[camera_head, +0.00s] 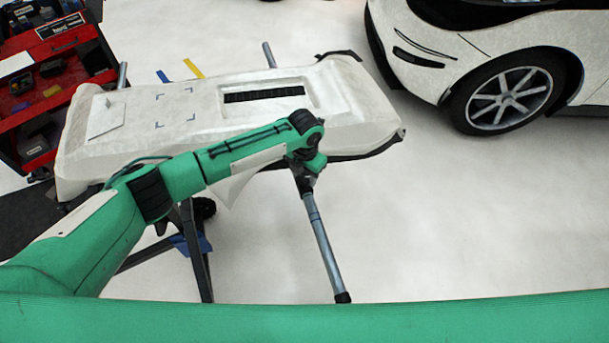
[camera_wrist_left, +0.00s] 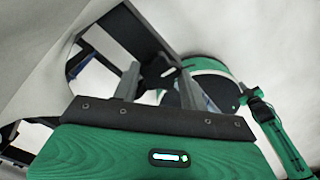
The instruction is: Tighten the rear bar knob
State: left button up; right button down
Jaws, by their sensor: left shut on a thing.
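My left gripper (camera_head: 304,180) is at the near edge of the white bumper, at the top of a grey metal bar (camera_head: 322,242) that slants down to a black end cap. In the head view the gripper and wrist hide the knob. I cannot tell how tight the knob is. My right gripper is in neither view.
The white bumper (camera_head: 205,125) rests on a dark-legged stand (camera_head: 197,255). A red tool cart (camera_head: 60,95) is at the upper left. A white car (camera_head: 480,50) stands at the upper right. The floor right of the bar is clear.

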aim_at(305, 177)
pick_arm(q)
jog(key=shift+m, duration=0.9)
jog(key=shift+b, duration=0.3)
jog(key=shift+r, duration=0.1)
jog(key=o, duration=1)
jog(key=shift+r, duration=0.35)
notch_tip(305, 177, up, 13)
jog(key=shift+b, duration=0.55)
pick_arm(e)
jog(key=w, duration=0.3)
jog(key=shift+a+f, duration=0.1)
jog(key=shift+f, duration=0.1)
